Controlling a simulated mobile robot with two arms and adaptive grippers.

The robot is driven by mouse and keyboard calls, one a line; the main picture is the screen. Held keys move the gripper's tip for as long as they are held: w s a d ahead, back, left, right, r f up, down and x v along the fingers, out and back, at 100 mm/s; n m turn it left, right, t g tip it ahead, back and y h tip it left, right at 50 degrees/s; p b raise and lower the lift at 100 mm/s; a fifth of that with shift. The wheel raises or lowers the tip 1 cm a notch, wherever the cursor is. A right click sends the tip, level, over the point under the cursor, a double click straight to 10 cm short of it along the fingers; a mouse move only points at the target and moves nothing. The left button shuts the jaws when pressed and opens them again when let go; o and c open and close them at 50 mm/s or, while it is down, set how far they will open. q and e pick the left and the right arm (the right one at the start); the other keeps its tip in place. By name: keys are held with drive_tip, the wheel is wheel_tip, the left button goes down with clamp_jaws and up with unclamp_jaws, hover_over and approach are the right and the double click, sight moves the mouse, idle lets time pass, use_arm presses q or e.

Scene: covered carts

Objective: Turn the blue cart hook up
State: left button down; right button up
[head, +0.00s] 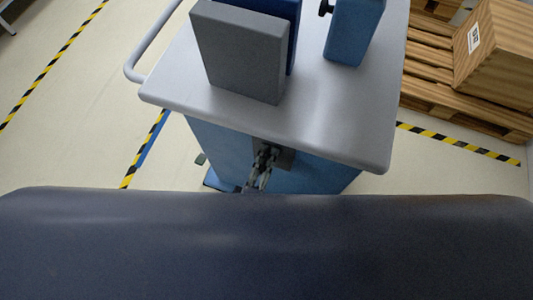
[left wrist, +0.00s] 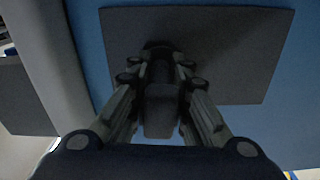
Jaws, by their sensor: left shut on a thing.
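The blue cart (head: 225,145) with a grey top stands in front of me. A dark plate (head: 286,157) sits on its near side, just under the top's edge, and shows larger in the left wrist view (left wrist: 235,60). The dark cart hook (left wrist: 160,115) sticks out from this plate toward the wrist camera. My left gripper (head: 262,163) is at the plate, its fingers on both sides of the hook and shut on it. The fingers partly hide the hook, and its exact tilt is hard to tell. My right gripper is not in view.
On the cart top (head: 330,120) stand a grey box (head: 240,52), a dark blue panel behind it and a blue block (head: 354,30). A handle rail (head: 150,45) is at the left. Pallets with a wooden box (head: 495,55) are at the right. Floor at the left is clear.

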use_arm(q)
drive_tip(key=m+p, duration=0.1)
drive_tip(key=m, duration=0.3)
drive_tip(key=shift+s+r+m+p, duration=0.1)
drive_tip(key=shift+r+m+p, duration=0.05)
drive_tip(key=shift+m+p, duration=0.2)
drive_tip(key=m+p, duration=0.1)
drive_tip(key=m, duration=0.3)
drive_tip(key=shift+d+r+m+p, duration=0.1)
drive_tip(key=shift+m+p, duration=0.15)
drive_tip(key=shift+p, duration=0.15)
drive_tip(key=m+p, duration=0.1)
drive_tip(key=m, duration=0.3)
drive_tip(key=shift+d, duration=0.1)
drive_tip(key=shift+d+m+p, duration=0.1)
drive_tip(key=shift+m+p, duration=0.25)
drive_tip(key=shift+m, duration=1.45)
drive_tip(key=c, duration=1.6)
unclamp_jaws()
drive_tip(key=shift+c, duration=0.2)
drive_tip(key=shift+s, duration=0.1)
